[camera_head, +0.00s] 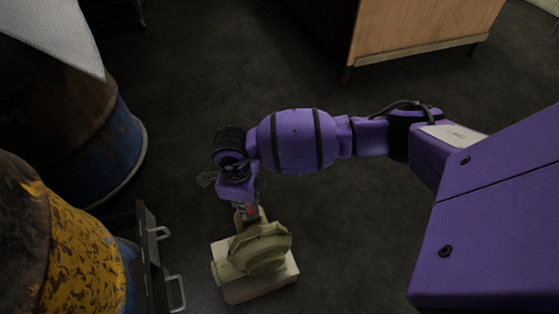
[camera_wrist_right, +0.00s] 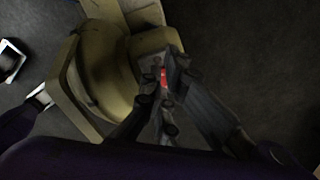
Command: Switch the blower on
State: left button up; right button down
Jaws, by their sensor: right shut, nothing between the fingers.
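The blower (camera_head: 262,250) is olive-beige and rounded, and sits on a pale block (camera_head: 262,290) on the floor at the bottom middle of the head view. It also shows in the wrist view (camera_wrist_right: 102,75). A small red switch (camera_head: 252,210) shows at its far end; in the wrist view the red patch (camera_wrist_right: 163,76) lies right at the fingertips. My right gripper (camera_head: 244,207) is shut and empty, pointing down at this end of the blower. I cannot tell whether the fingers touch the switch; they partly cover it. My left gripper is not in view.
A rusty yellow barrel (camera_head: 75,255) stands left of the blower, with metal handles (camera_head: 175,292) beside it. A second, blue-based barrel (camera_head: 105,150) stands behind. A wooden cabinet (camera_head: 415,30) is at the top right. The dark floor (camera_head: 350,230) right of the blower is clear.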

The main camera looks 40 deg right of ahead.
jog(key=shift+w+f, duration=0.1)
jog(key=shift+f, duration=0.3)
jog(key=shift+r, duration=0.15)
jog(key=shift+r+p, duration=2.4)
jog(key=shift+r, duration=1.05)
jog(key=shift+f, duration=0.1)
